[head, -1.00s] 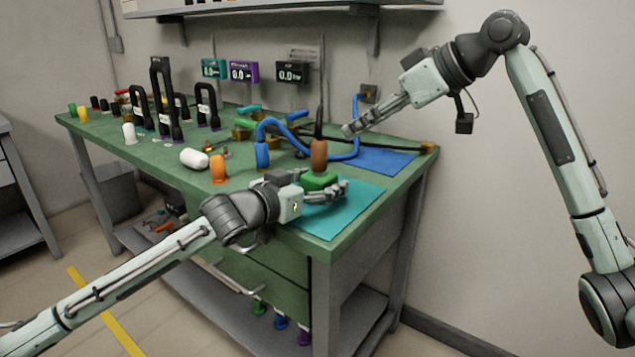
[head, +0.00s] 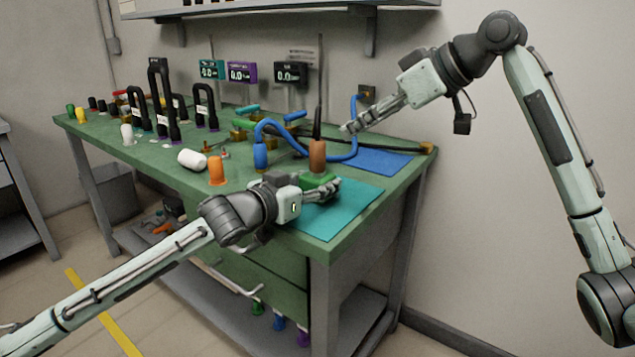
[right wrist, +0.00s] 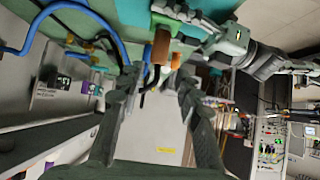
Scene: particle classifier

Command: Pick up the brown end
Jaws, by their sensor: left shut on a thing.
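The brown end (head: 317,156) is an upright brown cylinder with a black cable rising from its top. It stands at a green block (head: 319,180) near the front right of the green workbench. My left gripper (head: 334,189) is shut on the green block, just below the brown end. Its fingers partly hide the block. My right gripper (head: 352,127) is open and empty, above and to the right of the brown end. In the right wrist view the brown end (right wrist: 161,46) shows beyond the spread fingers (right wrist: 158,76), apart from them.
A teal mat (head: 345,210) lies under the left gripper and a blue mat (head: 380,162) lies behind it. A blue cable with a blue end (head: 260,156), an orange end (head: 217,171) and a white end (head: 192,159) are to the left. Black handles stand farther left.

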